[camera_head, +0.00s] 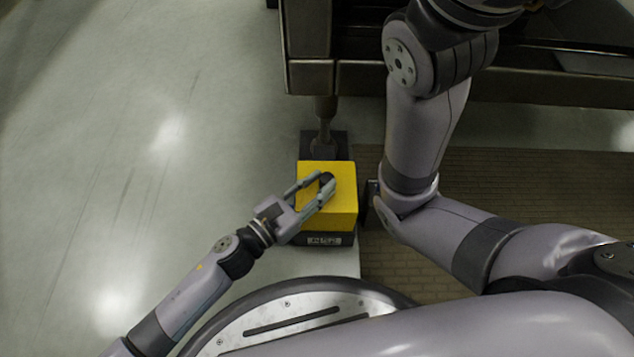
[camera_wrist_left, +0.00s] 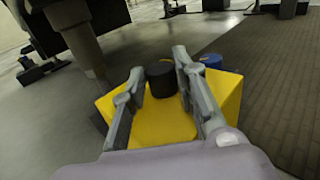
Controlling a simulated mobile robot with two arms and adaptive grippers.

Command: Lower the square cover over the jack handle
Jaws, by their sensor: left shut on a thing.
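The square cover (camera_head: 345,205) is a yellow box with a black round knob (camera_wrist_left: 162,79) on top. In the head view it sits at or just above a dark base with a pale label (camera_head: 325,240); I cannot tell if there is a gap. My left gripper (camera_head: 327,184) comes in from the lower left and is shut on the knob, one finger on each side. The cover (camera_wrist_left: 225,95) fills the middle of the left wrist view. No jack handle shows; anything under the cover is hidden. My right gripper is out of view.
A dark post (camera_head: 324,112) on a dark foot (camera_head: 340,140) stands right behind the cover, under a large dark frame (camera_head: 308,75). My right arm is close on the right. A small blue round thing (camera_wrist_left: 211,60) shows beyond the cover. Pale floor at left is clear.

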